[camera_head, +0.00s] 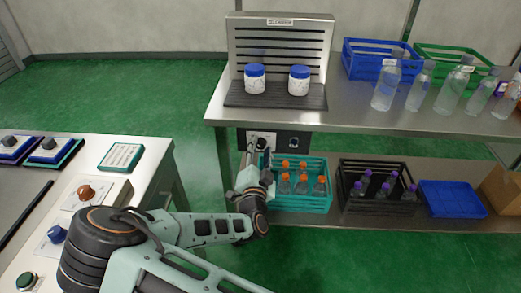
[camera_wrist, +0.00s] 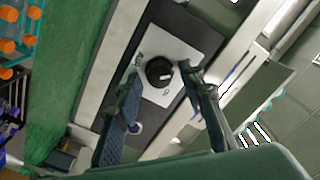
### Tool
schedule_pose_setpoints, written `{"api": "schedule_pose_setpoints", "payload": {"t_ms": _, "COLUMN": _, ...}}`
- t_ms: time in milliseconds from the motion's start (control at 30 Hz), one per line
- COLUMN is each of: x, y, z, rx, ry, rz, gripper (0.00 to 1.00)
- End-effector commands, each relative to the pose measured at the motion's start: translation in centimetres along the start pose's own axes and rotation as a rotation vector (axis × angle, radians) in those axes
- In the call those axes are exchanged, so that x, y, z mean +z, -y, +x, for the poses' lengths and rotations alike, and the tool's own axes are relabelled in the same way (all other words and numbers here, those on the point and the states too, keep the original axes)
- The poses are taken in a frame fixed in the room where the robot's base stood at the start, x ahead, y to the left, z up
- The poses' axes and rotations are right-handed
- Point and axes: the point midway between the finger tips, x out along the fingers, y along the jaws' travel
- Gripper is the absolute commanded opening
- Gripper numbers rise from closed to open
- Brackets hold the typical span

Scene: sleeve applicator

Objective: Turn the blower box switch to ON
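The blower box (camera_head: 311,143) is a dark box fixed under the upper deck of the metal shelf. In the wrist view, its dark face (camera_wrist: 196,27) carries a white plate (camera_wrist: 181,50) with a round black switch knob (camera_wrist: 159,71). The knob has a short white mark toward its right side; the plate's lettering is too small to read. My gripper (camera_wrist: 162,80) is open, its fingers spread to either side of the knob. Contact cannot be told. In the head view, my gripper (camera_head: 255,160) is in front of the box and partly hides the plate (camera_head: 262,137).
A green crate (camera_head: 300,204) of orange-capped bottles stands close below my gripper, with a black crate (camera_head: 378,208) to its right. Above, two blue-lidded jars (camera_head: 255,78) stand before a slotted panel (camera_head: 282,42). A control table (camera_head: 150,165) is at left.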

Motion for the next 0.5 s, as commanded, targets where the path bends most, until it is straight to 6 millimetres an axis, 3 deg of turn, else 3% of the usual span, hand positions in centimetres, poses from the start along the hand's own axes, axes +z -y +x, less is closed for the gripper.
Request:
{"api": "schedule_pose_setpoints", "payload": {"t_ms": 33, "x": 0.00, "y": 0.00, "z": -0.01, "rx": 0.000, "ry": 0.000, "rz": 0.000, "gripper": 0.28}}
{"api": "schedule_pose_setpoints", "payload": {"t_ms": 300, "x": 0.00, "y": 0.00, "z": -0.03, "rx": 0.000, "ry": 0.000, "rz": 0.000, "gripper": 0.00}}
{"api": "schedule_pose_setpoints", "payload": {"t_ms": 500, "x": -0.12, "y": 0.07, "z": -0.02, "rx": 0.000, "ry": -0.001, "rz": 0.013, "gripper": 0.00}}
